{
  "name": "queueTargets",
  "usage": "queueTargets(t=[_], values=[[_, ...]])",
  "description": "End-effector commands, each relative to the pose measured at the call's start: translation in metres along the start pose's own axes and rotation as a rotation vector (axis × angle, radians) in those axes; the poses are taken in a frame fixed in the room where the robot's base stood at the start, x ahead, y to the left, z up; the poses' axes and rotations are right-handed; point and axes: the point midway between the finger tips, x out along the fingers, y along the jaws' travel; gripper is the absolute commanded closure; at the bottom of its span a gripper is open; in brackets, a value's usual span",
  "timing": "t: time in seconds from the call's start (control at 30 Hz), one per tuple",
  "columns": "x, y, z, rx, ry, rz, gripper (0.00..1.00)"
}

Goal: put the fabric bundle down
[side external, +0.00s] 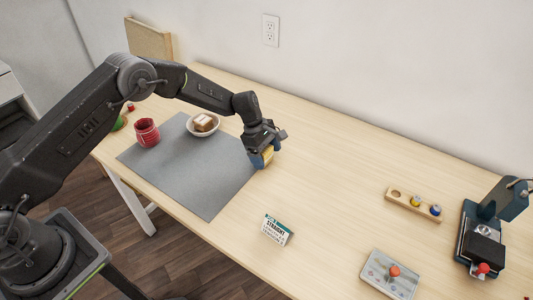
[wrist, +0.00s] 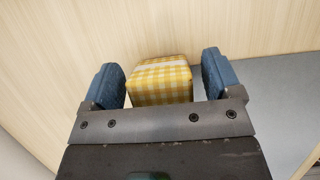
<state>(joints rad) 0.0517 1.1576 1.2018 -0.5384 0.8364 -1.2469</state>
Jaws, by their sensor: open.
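The fabric bundle (wrist: 160,82) is a yellow and white checked block with a pale band across it. In the wrist view it lies between the two blue fingers of my gripper (wrist: 165,82), with a visible gap on each side. In the side external view my gripper (side external: 263,158) is low over the table at the right edge of the grey mat (side external: 190,170), and a little yellow of the bundle (side external: 268,156) shows between the fingers. The bundle appears to rest on the wood, though its underside is hidden.
A white bowl (side external: 191,128) with a brown and white block (side external: 204,121) and a red cup (side external: 146,133) stand on the mat.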

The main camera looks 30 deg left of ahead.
Motion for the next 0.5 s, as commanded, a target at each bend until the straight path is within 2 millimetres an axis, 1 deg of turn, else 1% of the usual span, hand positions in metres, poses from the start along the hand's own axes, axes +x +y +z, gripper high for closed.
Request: queueTargets(t=[0.17, 0.4, 0.5], values=[[-0.022, 0.001, 0.003, 0.0, 0.0, 0.003, 0.16], [-0.075, 0.001, 0.003, 0.0, 0.0, 0.004, 0.16], [-0.095, 0.001, 0.003, 0.0, 0.0, 0.004, 0.16]])
